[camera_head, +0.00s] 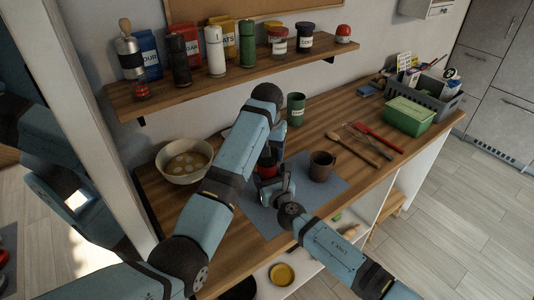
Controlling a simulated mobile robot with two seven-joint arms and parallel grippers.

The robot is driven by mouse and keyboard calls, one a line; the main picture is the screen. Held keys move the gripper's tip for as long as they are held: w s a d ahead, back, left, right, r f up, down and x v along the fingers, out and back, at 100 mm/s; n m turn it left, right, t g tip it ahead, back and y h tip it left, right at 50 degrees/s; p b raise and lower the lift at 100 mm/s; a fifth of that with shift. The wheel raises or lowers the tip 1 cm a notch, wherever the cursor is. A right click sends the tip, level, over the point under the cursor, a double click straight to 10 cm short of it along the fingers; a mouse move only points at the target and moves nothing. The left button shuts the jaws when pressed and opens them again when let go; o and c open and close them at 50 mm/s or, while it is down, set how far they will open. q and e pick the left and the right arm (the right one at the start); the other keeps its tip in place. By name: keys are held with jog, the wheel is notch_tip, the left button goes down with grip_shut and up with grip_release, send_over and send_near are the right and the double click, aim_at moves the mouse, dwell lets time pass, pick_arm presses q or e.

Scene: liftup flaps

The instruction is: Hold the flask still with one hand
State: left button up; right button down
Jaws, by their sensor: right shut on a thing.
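The flask (267,168) stands on the grey-blue mat (259,219). Only a small dark and red part of it shows between my arms, and the rest is hidden. My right gripper (272,187) comes in from the lower right and is shut on the flask low down. My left arm reaches over from the left and bends down above the flask. My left gripper (272,158) is mostly hidden there, and I cannot tell whether its fingers are open or touch the flask.
A brown mug (321,166) stands right of the flask, with a green cup (295,109) behind. A bowl (184,160) is at the left. Utensils (372,137), a green box (409,116) and a grey crate (445,95) lie right. A shelf (165,98) with jars hangs above.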

pick_arm(q)
jog(key=shift+r, duration=1.6)
pick_arm(e)
jog(key=shift+c, duration=1.1)
grip_release()
